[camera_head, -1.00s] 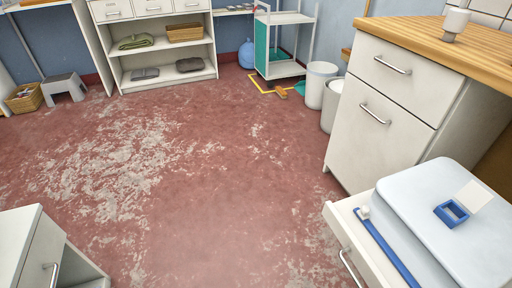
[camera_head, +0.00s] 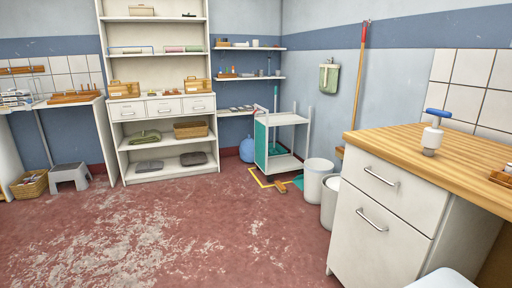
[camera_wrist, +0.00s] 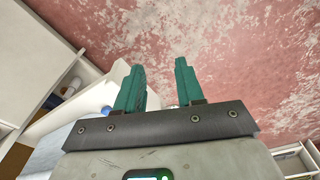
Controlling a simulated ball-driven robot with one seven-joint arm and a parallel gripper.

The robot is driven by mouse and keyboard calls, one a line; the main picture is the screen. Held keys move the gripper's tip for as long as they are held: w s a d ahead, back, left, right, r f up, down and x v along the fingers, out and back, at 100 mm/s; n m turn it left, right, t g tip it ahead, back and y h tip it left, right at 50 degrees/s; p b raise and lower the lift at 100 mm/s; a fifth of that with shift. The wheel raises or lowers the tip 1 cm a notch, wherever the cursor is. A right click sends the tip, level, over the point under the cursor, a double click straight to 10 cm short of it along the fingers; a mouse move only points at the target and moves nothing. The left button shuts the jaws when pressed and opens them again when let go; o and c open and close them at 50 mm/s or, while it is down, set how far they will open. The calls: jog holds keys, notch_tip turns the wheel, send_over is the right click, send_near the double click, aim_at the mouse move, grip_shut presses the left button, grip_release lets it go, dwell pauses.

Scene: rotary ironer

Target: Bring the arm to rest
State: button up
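My gripper (camera_wrist: 159,67) shows in the wrist view with two green fingers. They stand apart with nothing between them, so it is open and empty. The fingers point toward the top of the picture, with the red, worn floor behind them. My arm does not show in the head view, so its overall pose is hidden.
A white cabinet (camera_head: 381,222) with a wooden top stands at the right. A white rounded surface (camera_head: 442,281) shows at the bottom right. Bins (camera_head: 318,180), a trolley (camera_head: 282,142) and shelves (camera_head: 165,158) line the back. The middle floor (camera_head: 190,235) is clear.

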notch_tip(320, 180, up, 19)
jog(key=p, duration=1.7)
jog(key=shift+s, duration=0.1)
